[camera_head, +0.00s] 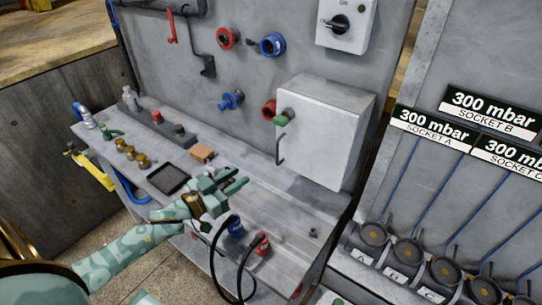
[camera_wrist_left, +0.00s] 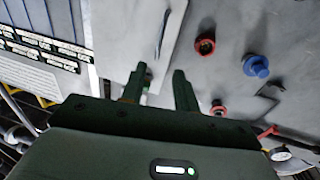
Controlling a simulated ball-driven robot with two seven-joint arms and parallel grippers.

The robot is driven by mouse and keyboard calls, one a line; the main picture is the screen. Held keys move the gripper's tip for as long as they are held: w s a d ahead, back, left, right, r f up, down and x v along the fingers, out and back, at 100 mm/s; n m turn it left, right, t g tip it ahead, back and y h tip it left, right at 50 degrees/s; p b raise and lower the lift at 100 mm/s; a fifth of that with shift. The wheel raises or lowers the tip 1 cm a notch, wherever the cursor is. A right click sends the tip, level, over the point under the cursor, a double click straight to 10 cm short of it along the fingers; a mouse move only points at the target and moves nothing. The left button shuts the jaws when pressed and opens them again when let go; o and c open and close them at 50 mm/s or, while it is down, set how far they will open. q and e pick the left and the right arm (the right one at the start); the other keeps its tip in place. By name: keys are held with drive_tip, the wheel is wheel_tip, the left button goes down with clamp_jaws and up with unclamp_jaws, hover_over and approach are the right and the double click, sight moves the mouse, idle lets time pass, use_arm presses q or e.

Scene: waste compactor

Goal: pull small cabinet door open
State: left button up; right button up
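The small cabinet (camera_head: 330,135) is a light grey box on the upright panel, with its door shut. A dark bar handle (camera_head: 281,149) stands upright on the left part of its front. My left gripper (camera_head: 240,182) is left of and below the handle in the head view, apart from it. In the left wrist view its two fingers (camera_wrist_left: 158,80) are spread with nothing held between them. The cabinet (camera_wrist_left: 125,35) and its handle (camera_wrist_left: 163,35) show ahead of the fingers there. My right gripper is not in view.
Red and blue fittings (camera_head: 272,44) stick out of the panel left of the cabinet, and a green one (camera_head: 283,118) sits at its left edge. A black tray (camera_head: 167,179) lies on the bench. Black hoses (camera_head: 214,262) hang in front.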

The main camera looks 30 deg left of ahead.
use_arm(q)
drive_tip(key=x, duration=1.3)
drive_tip(key=shift+b, duration=0.45)
clamp_jaws()
